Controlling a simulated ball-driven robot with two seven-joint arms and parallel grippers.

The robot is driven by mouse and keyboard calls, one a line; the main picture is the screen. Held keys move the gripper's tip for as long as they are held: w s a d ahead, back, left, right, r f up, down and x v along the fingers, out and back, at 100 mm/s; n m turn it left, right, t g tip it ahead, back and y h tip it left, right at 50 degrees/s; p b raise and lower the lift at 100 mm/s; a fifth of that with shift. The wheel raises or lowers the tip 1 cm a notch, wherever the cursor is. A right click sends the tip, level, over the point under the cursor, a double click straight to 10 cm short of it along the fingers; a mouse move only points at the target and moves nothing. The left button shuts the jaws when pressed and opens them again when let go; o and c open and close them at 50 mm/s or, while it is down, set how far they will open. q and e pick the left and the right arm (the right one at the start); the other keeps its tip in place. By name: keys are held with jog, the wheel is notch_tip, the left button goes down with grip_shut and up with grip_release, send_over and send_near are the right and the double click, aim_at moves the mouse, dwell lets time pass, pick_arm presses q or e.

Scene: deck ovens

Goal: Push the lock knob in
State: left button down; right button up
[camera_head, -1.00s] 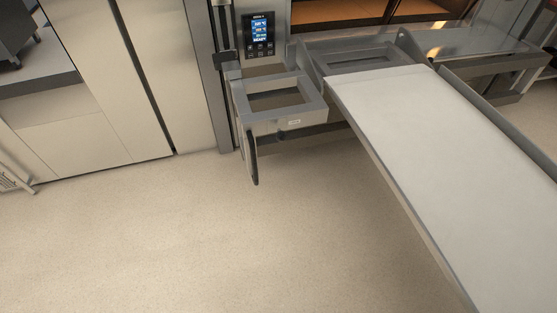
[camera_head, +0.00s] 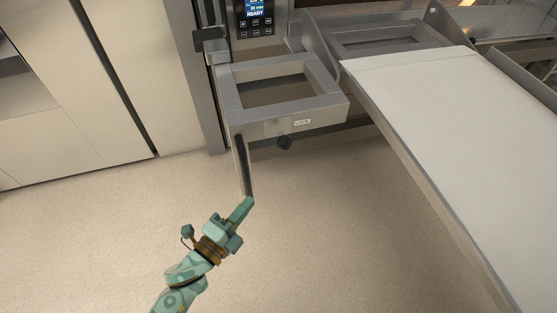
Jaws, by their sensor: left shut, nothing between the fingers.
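The lock knob (camera_head: 284,143) is a small dark round knob on the front of a grey metal bracket frame (camera_head: 338,107), just below a white "LOCK" label (camera_head: 302,122). How far in it sits cannot be told. My left gripper (camera_head: 249,201) is green, shut and empty. It is below and to the left of the knob, apart from it in the picture. Its tips show at the lower end of a dark upright handle (camera_head: 241,160) that hangs from the frame's left side; whether they touch cannot be told. My right gripper is not in view.
A long white loading belt (camera_head: 440,130) slopes down on the right, with a metal side rail. A control panel with a lit screen (camera_head: 257,12) is above the frame. Pale cabinet doors (camera_head: 90,100) stand at the left. The floor (camera_head: 330,240) below the knob is clear.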

pick_arm(q)
notch_tip(320, 180, up, 2)
jog(key=d+m+h, duration=0.3)
jog(key=b, duration=0.2)
send_near(284, 143)
jog(key=w+d, duration=0.4)
jog(key=d, duration=0.1)
jog(key=shift+f+g, duration=0.3)
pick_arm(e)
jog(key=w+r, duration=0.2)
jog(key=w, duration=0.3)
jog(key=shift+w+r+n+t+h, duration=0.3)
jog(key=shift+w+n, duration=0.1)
pick_arm(q)
jog(key=w, duration=0.1)
jog(key=w+a, duration=0.1)
jog(key=shift+w+r+y+b, duration=0.15)
jog(key=shift+w+y+b, duration=0.15)
jog(key=shift+w+y, duration=0.1)
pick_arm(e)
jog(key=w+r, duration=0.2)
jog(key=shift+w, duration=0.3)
pick_arm(q)
jog(key=shift+a, duration=0.1)
